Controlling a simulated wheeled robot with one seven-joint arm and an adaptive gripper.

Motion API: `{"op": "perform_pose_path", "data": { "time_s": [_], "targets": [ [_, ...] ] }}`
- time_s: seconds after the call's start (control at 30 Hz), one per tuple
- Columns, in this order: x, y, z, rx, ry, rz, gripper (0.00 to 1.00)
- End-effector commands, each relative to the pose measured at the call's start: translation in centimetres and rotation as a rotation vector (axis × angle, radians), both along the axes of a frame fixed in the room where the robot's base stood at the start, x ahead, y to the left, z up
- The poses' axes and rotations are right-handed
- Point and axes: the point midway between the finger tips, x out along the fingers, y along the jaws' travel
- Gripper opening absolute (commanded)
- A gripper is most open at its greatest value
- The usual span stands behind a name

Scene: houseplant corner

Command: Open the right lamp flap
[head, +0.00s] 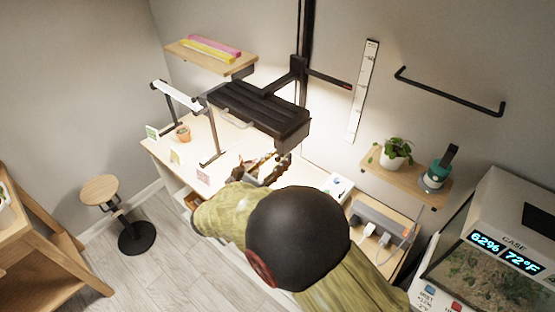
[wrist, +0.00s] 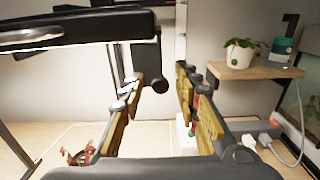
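The black lamp (head: 258,108) hangs from a black post over the pale table in the head view. Its dark right end face (head: 290,137) shows there; I cannot tell whether this is the right flap or whether it is open. A dark block (wrist: 147,65) hangs beyond the fingers. My gripper (head: 263,168) is below the lamp; in the wrist view its fingers (wrist: 158,82) are spread with nothing between them.
A small white light stand (head: 178,96) is left of the lamp.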

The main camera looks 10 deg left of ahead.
Motion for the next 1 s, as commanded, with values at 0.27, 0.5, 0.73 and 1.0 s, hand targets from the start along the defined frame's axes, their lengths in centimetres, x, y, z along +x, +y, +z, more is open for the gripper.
{"op": "perform_pose_path", "data": {
  "time_s": [0.27, 0.5, 0.73, 1.0],
  "targets": [
    [-0.02, -0.01, 0.01, 0.0, 0.0, -0.001, 0.25],
    [-0.03, -0.02, 0.0, 0.0, 0.0, -0.001, 0.11],
    [-0.03, -0.02, 0.0, 0.0, 0.0, -0.001, 0.0],
    [-0.03, -0.02, 0.0, 0.0, 0.0, -0.001, 0.0]
  ]
}}
